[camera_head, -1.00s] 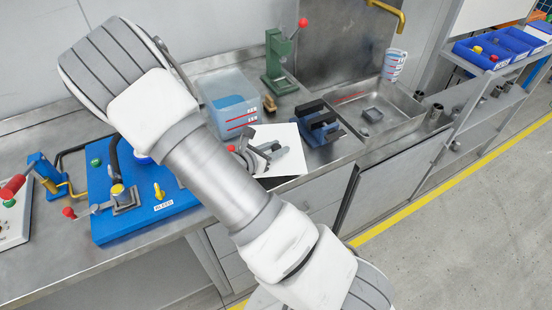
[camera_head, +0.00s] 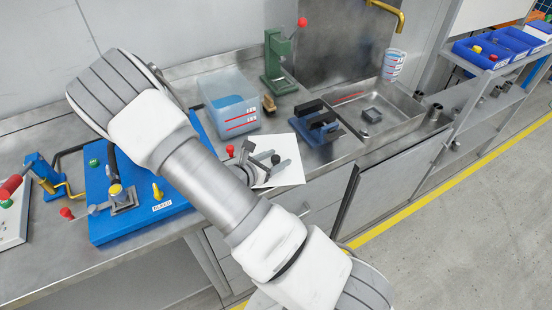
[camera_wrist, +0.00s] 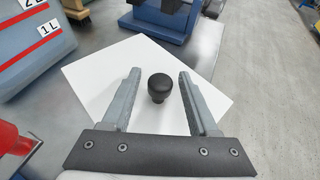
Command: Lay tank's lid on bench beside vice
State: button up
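The tank's lid (camera_head: 291,172) is a thin white square plate with a black knob (camera_wrist: 159,87). It appears to lie flat on the bench, in front of the tank and to the left of the vice (camera_head: 320,124). My gripper (camera_head: 275,168) is over the lid. In the wrist view my gripper (camera_wrist: 158,75) is open, its fingers on either side of the knob with a gap on both sides. The translucent blue tank (camera_head: 228,102) stands behind the lid with its top uncovered. My arm hides part of the lid's left side.
The blue pump board (camera_head: 105,225) with its valves lies left of the lid. A red knob (camera_wrist: 12,140) is close on the left in the wrist view. A green press (camera_head: 278,65) stands behind, and a sink (camera_head: 400,112) is at right. The bench's front edge is close to the lid.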

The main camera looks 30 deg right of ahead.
jog(key=shift+r, duration=0.15)
jog(key=shift+a+r, duration=0.15)
jog(key=p+v, duration=0.1)
jog(key=v, duration=1)
jog(key=shift+s+a, duration=0.2)
jog(key=shift+s+r, duration=0.1)
jog(key=shift+r, duration=0.15)
jog(key=s+a+r+m+y, duration=0.1)
jog(key=s+r+m+y, duration=0.5)
jog(key=r+m, duration=0.5)
jog(key=s+a+r+m+y, duration=0.1)
jog(key=s+r+m+y, duration=0.5)
jog(key=s+r+m, duration=0.3)
notch_tip(320, 180, up, 4)
jog(key=m, duration=0.2)
jog(key=shift+s+a+r+m, duration=0.15)
jog(key=shift+a+r+m, duration=0.05)
jog(key=shift+m, duration=0.2)
jog(key=shift+c, duration=0.2)
